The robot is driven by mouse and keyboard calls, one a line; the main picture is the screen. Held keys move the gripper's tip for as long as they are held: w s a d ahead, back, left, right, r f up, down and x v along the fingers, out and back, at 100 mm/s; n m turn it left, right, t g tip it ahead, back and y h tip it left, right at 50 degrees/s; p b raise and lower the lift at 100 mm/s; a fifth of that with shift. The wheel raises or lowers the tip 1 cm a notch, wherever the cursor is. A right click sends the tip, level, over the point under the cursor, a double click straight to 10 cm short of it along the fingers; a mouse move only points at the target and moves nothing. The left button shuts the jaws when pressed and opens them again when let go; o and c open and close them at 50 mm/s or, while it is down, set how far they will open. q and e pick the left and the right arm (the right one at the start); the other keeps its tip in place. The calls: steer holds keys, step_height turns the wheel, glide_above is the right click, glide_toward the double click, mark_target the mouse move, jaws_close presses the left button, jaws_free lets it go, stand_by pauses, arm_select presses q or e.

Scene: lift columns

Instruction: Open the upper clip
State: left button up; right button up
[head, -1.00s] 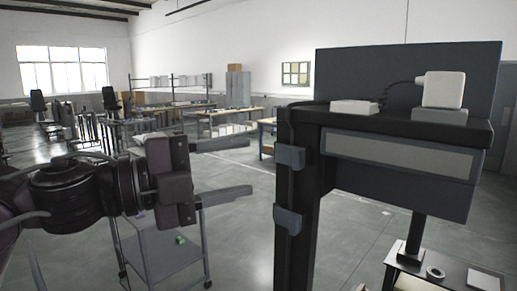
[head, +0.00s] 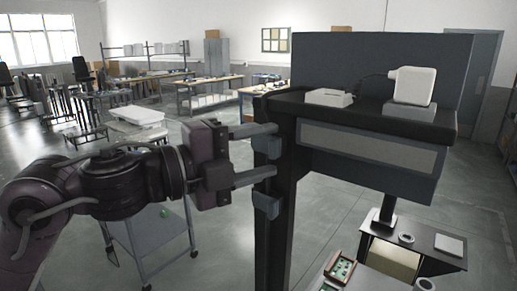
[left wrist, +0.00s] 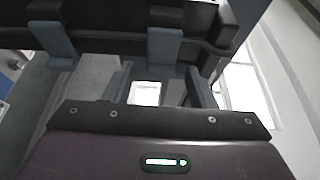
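The upper clip (head: 267,146) is a blue-grey block on the dark upright post, and the lower clip (head: 266,205) sits below it. My left gripper (head: 277,150) comes in from the left, open, with one finger above the upper clip and one below it in the head view. In the left wrist view the upper clip (left wrist: 164,47) lies between the two spread fingers, and the lower clip (left wrist: 55,45) is off to the left. I cannot tell whether the fingers touch the clip. My right gripper is in neither view.
A dark post (head: 275,235) carries a shelf (head: 360,114) with a white device (head: 412,85) and a flat white box (head: 328,97). A low table (head: 435,250) with small parts stands lower right. A grey cart (head: 150,240) stands behind my left arm.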

arm_select(q)
steer(key=c, duration=1)
steer(key=shift+o, duration=0.2)
steer(key=shift+a+m+g+h, duration=0.15)
steer(key=shift+m+g+h, duration=0.15)
steer(key=shift+g, duration=0.1)
steer(key=m+g, duration=0.1)
steer(key=g, duration=0.1)
steer(key=a+m+g+h+b, duration=0.1)
steer(key=shift+a+m+g+h, duration=0.15)
steer(key=shift+m+g+h, duration=0.15)
steer(key=shift+g, duration=0.1)
steer(key=shift+w+a+m+g+y, duration=0.45)
steer(key=shift+a+m+g+y, duration=0.3)
steer(key=shift+m+g, duration=1.75)
steer(key=shift+w+a+m+g+y, duration=0.6)
steer(key=shift+m+g, duration=0.9)
steer(key=shift+g, duration=1.85)
steer(key=shift+w+a+m+g+y, duration=0.3)
steer(key=shift+a+m+g+y, duration=0.55)
steer(key=shift+m+g, duration=1.65)
steer(key=shift+w+n+g, duration=0.1)
steer(key=shift+n+g, duration=0.2)
steer(key=shift+g, duration=0.35)
steer(key=o, duration=1)
